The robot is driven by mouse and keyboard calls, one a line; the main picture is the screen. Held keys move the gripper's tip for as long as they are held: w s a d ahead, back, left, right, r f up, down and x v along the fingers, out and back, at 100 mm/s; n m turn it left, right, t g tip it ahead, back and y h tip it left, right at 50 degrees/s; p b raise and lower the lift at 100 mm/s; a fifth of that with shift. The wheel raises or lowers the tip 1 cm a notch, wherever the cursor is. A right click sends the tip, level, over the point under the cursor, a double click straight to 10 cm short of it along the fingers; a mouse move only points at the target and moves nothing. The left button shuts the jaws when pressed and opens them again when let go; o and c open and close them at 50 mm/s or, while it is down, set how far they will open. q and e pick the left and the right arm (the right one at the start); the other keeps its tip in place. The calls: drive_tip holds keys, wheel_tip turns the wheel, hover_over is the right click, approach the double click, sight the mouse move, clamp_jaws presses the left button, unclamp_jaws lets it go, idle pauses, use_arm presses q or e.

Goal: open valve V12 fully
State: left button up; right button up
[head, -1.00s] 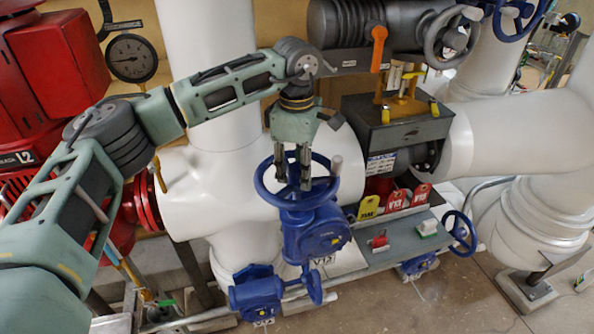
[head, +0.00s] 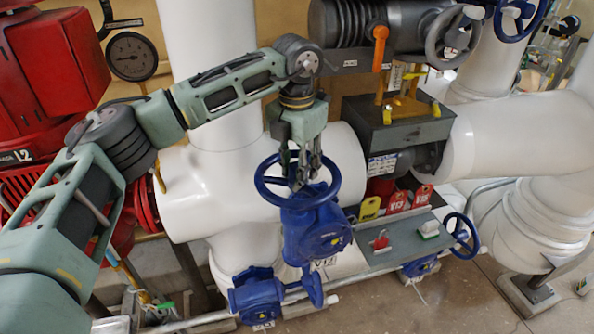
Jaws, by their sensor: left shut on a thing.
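The blue handwheel (head: 264,196) sits on a blue gearbox valve (head: 318,235) in front of the white pipe. A white label (head: 325,262) under the gearbox starts with V1; its last digit is hard to read. My left gripper (head: 303,176) points down into the wheel from above. Its fingers are shut on the handwheel, inside the ring near the hub and far rim. They hide part of the wheel, so the exact contact is unclear. The pale knob on the rim does not show now. My right gripper is not in view.
A grey shelf (head: 400,250) to the right holds yellow and red tags (head: 397,201). A smaller blue handwheel (head: 461,235) stands at its right end. A dark box (head: 405,135) and a grey actuator (head: 350,25) are behind. Red machinery (head: 50,65) is at left.

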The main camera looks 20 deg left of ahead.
use_arm(q)
drive_tip(key=n, duration=0.5)
drive_tip(key=shift+s+d+f+b, duration=0.2)
drive_tip(key=shift+f+b, duration=0.1)
drive_tip(key=shift+f, duration=0.05)
drive_tip(key=n, duration=0.4)
drive_tip(key=shift+r+n, duration=0.1)
drive_tip(key=shift+n, duration=0.2)
drive_tip(key=o, duration=1.3)
drive_tip(key=shift+w+d, duration=0.15)
drive_tip(key=shift+c, duration=0.2)
drive_tip(key=shift+r, duration=0.1)
drive_tip(key=shift+r, duration=0.2)
